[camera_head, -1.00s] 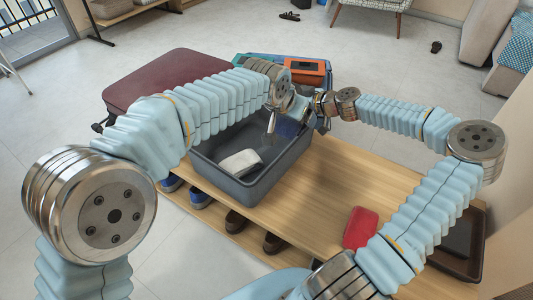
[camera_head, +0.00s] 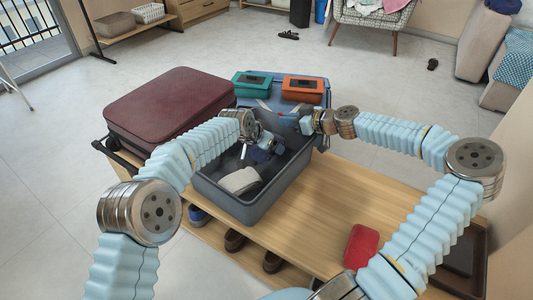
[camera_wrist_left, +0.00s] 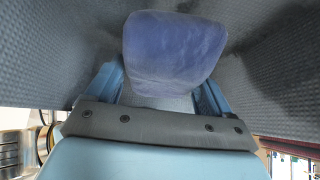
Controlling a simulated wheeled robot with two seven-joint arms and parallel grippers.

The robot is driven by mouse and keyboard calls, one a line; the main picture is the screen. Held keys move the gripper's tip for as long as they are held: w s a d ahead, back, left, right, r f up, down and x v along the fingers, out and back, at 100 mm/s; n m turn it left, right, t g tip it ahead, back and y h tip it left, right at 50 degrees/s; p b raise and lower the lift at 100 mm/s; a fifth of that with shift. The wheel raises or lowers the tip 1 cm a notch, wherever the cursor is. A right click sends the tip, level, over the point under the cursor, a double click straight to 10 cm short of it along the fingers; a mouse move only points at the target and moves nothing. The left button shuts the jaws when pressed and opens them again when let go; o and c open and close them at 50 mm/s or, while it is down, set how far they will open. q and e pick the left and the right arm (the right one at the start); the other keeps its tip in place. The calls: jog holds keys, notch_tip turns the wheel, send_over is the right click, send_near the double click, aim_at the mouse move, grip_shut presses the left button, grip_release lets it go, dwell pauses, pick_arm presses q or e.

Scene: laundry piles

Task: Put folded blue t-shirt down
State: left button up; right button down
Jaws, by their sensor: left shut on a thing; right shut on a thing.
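The folded blue t-shirt (camera_head: 264,154) is a small blue bundle at the far part of the dark grey bin (camera_head: 250,214). My left gripper (camera_head: 252,146) reaches over the bin and is shut on the shirt. In the left wrist view the shirt (camera_wrist_left: 172,50) sits between the fingers, with the bin's ribbed grey walls around it. Whether it touches the bin floor is hidden. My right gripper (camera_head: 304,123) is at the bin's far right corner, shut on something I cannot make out. A pale grey cloth (camera_head: 240,180) lies in the bin.
A dark red suitcase (camera_head: 168,103) lies left of the bin. Behind it, a blue case (camera_head: 318,108) carries a green box (camera_head: 250,84) and an orange box (camera_head: 302,89). A red item (camera_head: 361,246) lies on the wooden bench (camera_head: 330,200), whose middle is clear.

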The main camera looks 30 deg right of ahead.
pick_arm(q)
jog(key=shift+f, duration=1.85)
jog(key=o, duration=1.1)
jog(key=shift+f, duration=0.15)
jog(key=shift+r, duration=0.3)
jog(key=v, duration=1.1)
jog(key=shift+s+a+r, duration=0.15)
jog(key=shift+a+r, duration=0.1)
jog(key=shift+r, duration=0.05)
pick_arm(e)
jog(key=c, duration=1.1)
grip_release()
